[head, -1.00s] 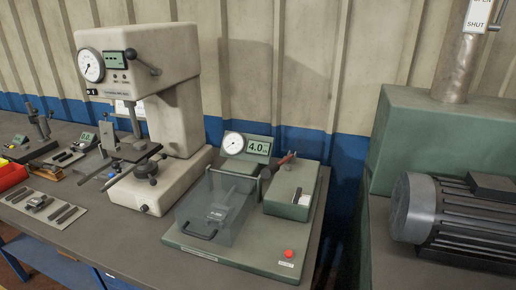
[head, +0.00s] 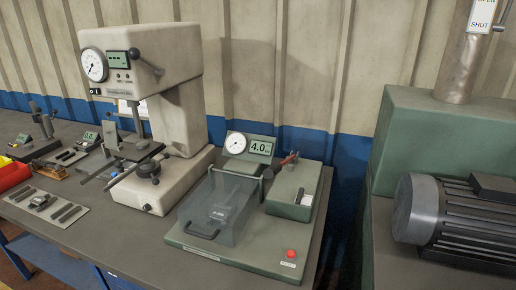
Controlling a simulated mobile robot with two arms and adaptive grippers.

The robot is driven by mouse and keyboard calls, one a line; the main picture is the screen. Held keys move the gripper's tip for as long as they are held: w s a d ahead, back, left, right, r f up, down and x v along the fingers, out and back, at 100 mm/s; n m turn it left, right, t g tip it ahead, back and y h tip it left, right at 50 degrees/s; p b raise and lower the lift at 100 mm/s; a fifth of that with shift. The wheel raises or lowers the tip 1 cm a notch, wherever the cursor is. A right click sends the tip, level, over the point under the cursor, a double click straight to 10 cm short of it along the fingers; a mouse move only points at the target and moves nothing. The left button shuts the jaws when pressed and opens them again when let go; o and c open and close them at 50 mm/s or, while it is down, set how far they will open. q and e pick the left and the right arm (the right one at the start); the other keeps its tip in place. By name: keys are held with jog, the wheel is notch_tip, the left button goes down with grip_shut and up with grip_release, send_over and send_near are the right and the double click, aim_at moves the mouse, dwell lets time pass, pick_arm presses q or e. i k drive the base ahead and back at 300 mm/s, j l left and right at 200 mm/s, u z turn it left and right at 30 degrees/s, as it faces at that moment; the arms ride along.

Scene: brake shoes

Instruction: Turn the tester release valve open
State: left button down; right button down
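The tester (head: 185,239) is a green-grey bench unit on the table. At its back is a gauge panel (head: 249,147) with a round dial and a display reading 4.0. A clear cover with a dark handle (head: 203,232) stands over its left part, with a small part dimly visible inside. A lever with a red grip (head: 289,158), which looks like the release valve, sits on top of the green box (head: 296,191) on the right. I cannot tell whether this valve is open. A red button (head: 291,253) is at the front right. Neither gripper is in view.
A large cream press (head: 175,100) stands left of the tester. Flat parts on a pale mat (head: 47,207), a red bin (head: 12,175) and small gauges lie further left. A green machine with a motor (head: 455,220) is at the right, beyond a gap.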

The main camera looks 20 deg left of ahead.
aim_at(301, 192)
jog(key=u, duration=0.4)
jog(key=l+u, duration=0.2)
jog(key=u, duration=0.25)
jog(key=l+u, duration=0.2)
jog(key=u, duration=0.25)
jog(key=k+l+u, duration=0.15)
jog(key=u, duration=0.3)
